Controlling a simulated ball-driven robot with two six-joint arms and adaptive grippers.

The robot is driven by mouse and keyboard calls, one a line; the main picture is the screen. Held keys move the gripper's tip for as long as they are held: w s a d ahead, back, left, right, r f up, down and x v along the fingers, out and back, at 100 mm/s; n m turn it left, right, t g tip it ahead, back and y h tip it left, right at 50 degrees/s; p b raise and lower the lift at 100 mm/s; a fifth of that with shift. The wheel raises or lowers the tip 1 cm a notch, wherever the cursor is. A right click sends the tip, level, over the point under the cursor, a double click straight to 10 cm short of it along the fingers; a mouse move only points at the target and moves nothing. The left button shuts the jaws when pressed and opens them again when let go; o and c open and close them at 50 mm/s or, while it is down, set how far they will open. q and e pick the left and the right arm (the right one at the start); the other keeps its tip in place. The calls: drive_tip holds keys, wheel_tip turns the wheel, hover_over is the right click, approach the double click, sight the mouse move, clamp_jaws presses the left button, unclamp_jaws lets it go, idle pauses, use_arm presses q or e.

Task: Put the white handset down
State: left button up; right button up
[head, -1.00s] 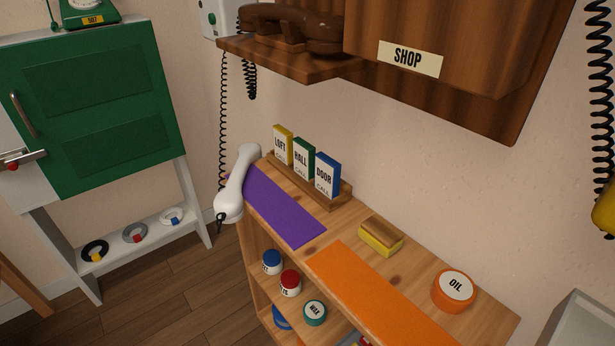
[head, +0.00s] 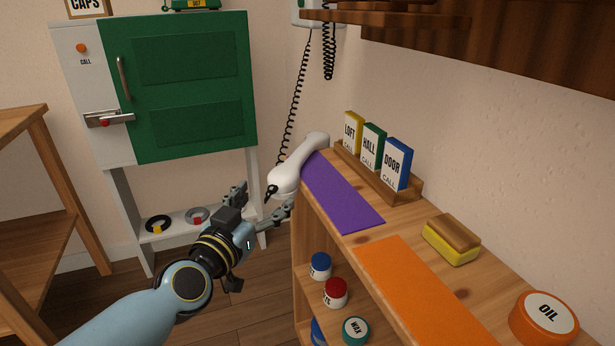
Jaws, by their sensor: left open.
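The white handset (head: 300,165) lies across the far left corner of the wooden shelf unit, partly on the purple mat (head: 341,194), with its near end hanging out past the shelf's edge. A black coiled cord (head: 294,105) runs up behind it to a wall phone at the top. My left gripper (head: 265,205) is open, its fingers just below and in front of the handset's overhanging end. It holds nothing; whether a finger touches the handset I cannot tell. My right gripper is not in view.
An orange mat (head: 425,288), a sponge (head: 451,240), an OIL tin (head: 544,318) and a card rack (head: 378,174) occupy the shelf top. Jars stand on lower shelves. A green-doored cabinet (head: 187,85) stands at the back left, a wooden stand (head: 45,190) at far left.

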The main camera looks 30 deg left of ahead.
sight(275, 181)
use_arm(q)
drive_tip(key=w, duration=0.1)
drive_tip(key=w+r, duration=0.1)
drive_tip(key=w, duration=0.3)
drive_tip(key=shift+a+r, duration=0.25)
drive_tip(key=shift+w+r, duration=0.2)
drive_tip(key=shift+w, duration=2.85)
clamp_jaws()
